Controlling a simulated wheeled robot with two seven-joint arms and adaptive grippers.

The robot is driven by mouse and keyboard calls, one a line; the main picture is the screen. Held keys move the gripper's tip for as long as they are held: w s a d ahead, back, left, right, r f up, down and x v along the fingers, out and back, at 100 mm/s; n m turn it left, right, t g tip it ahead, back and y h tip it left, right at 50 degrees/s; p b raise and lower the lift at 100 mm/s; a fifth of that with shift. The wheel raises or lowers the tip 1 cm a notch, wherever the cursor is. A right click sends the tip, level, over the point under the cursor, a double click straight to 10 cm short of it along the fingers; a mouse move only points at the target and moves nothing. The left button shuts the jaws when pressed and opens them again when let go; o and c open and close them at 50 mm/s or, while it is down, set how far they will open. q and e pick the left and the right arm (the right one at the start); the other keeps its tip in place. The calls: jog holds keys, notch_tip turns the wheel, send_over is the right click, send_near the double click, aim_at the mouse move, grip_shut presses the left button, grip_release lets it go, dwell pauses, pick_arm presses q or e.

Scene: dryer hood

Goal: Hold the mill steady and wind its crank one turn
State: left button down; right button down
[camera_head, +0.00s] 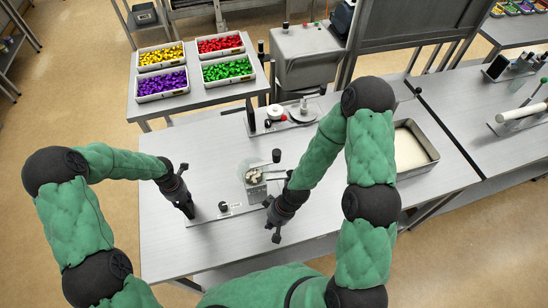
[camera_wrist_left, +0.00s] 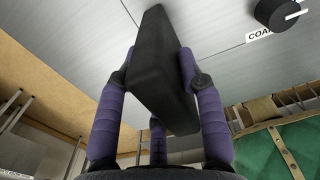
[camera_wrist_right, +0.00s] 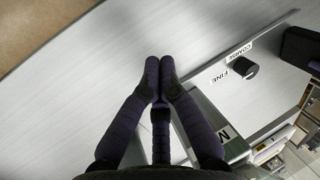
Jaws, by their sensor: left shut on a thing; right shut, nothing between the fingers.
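The mill (camera_head: 254,176) stands near the middle of the table, with pale lumps in its clear-sided top. A black knob (camera_head: 276,155), seemingly the crank's, shows just behind it. A plate with a black dial (camera_head: 222,205) extends left from the mill; the dial, marked COARSE and FINE, also shows in the right wrist view (camera_wrist_right: 243,68). My left gripper (camera_head: 188,209) is shut on a black block (camera_wrist_left: 160,65) at the plate's left end. My right gripper (camera_head: 274,226) is shut and empty, in front of the mill. My right forearm passes close to the mill's right side.
Behind the mill stands a small station (camera_head: 283,122) with red and white parts. A pale-filled tray (camera_head: 421,165) lies to the right, beyond my right arm. Bins of coloured pieces (camera_head: 162,85) sit on a back table. The table's front left is clear.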

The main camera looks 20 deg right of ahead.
jog(key=w+d+r+n+h, duration=0.1)
jog(key=w+d+r+n, duration=0.2)
jog(key=r, duration=0.6)
jog(key=w+d+r+n+h, duration=0.1)
jog(key=w+r+n+h, duration=0.1)
jog(key=w+r+n, duration=0.5)
jog(key=d+r+n+h, duration=0.1)
jog(key=d+r+n, duration=0.15)
jog(key=r, duration=0.85)
notch_tip(320, 180, down, 9)
jog(key=shift+w+a, duration=0.25)
jog(key=shift+a, duration=0.2)
jog(key=shift+n, duration=0.25)
jog(key=shift+r, duration=0.1)
